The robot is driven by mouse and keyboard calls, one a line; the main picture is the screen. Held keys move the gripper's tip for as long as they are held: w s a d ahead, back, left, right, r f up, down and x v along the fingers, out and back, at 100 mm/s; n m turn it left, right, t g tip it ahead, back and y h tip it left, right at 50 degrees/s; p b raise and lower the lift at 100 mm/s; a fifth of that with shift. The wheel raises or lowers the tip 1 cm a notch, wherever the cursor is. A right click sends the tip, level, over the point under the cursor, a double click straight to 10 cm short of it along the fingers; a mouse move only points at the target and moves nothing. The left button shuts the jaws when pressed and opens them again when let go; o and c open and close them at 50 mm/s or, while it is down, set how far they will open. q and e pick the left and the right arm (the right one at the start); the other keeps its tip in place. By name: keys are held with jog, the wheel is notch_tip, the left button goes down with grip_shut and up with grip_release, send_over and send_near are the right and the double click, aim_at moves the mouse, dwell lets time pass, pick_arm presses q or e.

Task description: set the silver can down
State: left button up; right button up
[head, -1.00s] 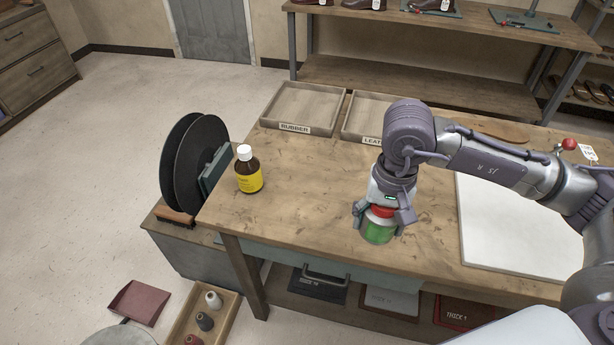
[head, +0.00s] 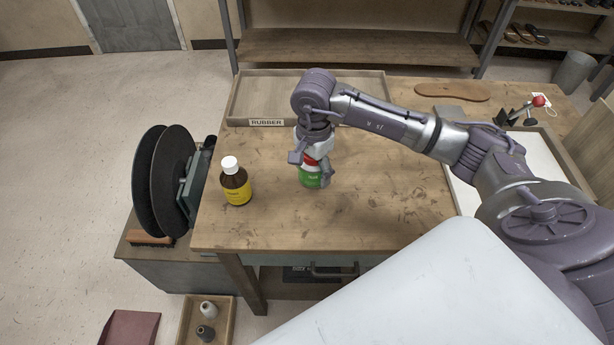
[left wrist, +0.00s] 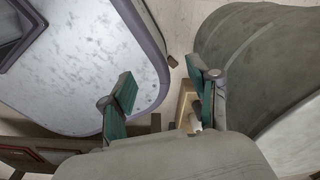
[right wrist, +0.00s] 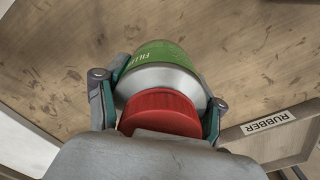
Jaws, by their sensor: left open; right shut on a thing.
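The silver can (head: 309,179) has a green label and a red cap. My right gripper (head: 311,172) is shut on it from above, over the wooden table (head: 385,210), to the right of the brown bottle. In the right wrist view the can (right wrist: 160,75) sits between both fingers of the gripper (right wrist: 158,100), its red cap towards the palm. I cannot tell whether its base touches the tabletop. My left gripper (left wrist: 163,92) shows only in the left wrist view, open and empty, away from the tabletop.
A brown bottle (head: 236,185) with a yellow label and white cap stands near the table's left edge. The rubber tray (head: 245,98) lies behind. Black discs (head: 160,180) stand left of the table. Bare wood lies in front of and right of the can.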

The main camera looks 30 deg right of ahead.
aim_at(307, 189)
jog(key=shift+w+a+f, duration=0.3)
jog(key=shift+w+a, duration=0.15)
jog(key=shift+a, duration=0.05)
jog(key=shift+f, duration=0.3)
notch_tip(307, 189, down, 3)
jog(key=shift+f+p, duration=0.15)
jog(key=shift+p, duration=0.45)
jog(key=shift+f, duration=0.25)
pick_arm(q)
jog(key=shift+w+a+r, duration=0.4)
jog(key=shift+w+r, duration=0.1)
jog(key=shift+w, duration=0.3)
pick_arm(e)
jog(key=o, duration=1.4)
jog(key=shift+c, duration=0.2)
